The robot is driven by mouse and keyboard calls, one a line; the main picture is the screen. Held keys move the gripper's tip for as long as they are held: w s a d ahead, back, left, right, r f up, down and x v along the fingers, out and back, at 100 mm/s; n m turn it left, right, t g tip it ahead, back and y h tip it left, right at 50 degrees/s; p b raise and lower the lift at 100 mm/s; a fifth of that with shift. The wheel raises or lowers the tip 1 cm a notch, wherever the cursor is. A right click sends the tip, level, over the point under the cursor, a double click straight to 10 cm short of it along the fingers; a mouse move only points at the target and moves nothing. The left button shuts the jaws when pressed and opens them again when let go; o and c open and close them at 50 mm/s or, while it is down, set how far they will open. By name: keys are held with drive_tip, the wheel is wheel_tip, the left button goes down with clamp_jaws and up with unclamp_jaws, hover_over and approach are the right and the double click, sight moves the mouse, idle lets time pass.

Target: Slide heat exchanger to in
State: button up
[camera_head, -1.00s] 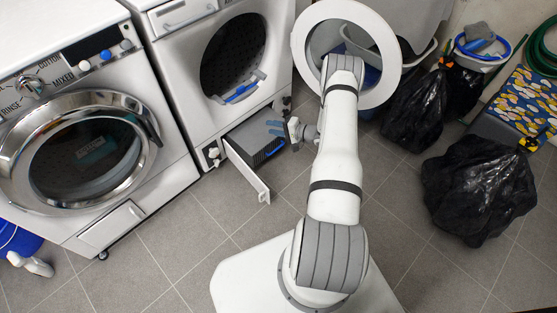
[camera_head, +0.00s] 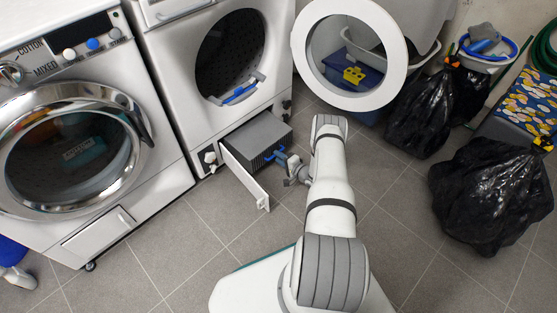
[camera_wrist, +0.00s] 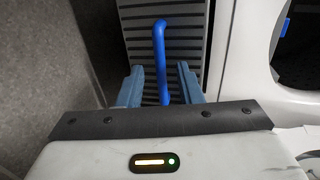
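The heat exchanger is a grey ribbed box (camera_head: 258,138) at the low compartment of the middle machine, in the head view. Part of it stands outside the opening. Its blue handle (camera_wrist: 160,55) shows upright in the wrist view, in front of the ribbed face (camera_wrist: 185,30). My gripper (camera_head: 277,157) is at the box's front end. In the wrist view my gripper (camera_wrist: 159,85) is open, with one blue finger on each side of the handle and a visible gap on both sides. The box's inner end is hidden inside the machine.
The white compartment flap (camera_head: 246,182) hangs open at the front left of the box. The machine's round door (camera_head: 383,85) is swung open to the right. Black bags (camera_head: 490,190) lie on the right. The tiled floor in front is clear.

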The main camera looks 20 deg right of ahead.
drive_tip(key=shift+w+a, duration=0.15)
drive_tip(key=shift+w, duration=0.2)
drive_tip(key=shift+c, duration=0.5)
clamp_jaws()
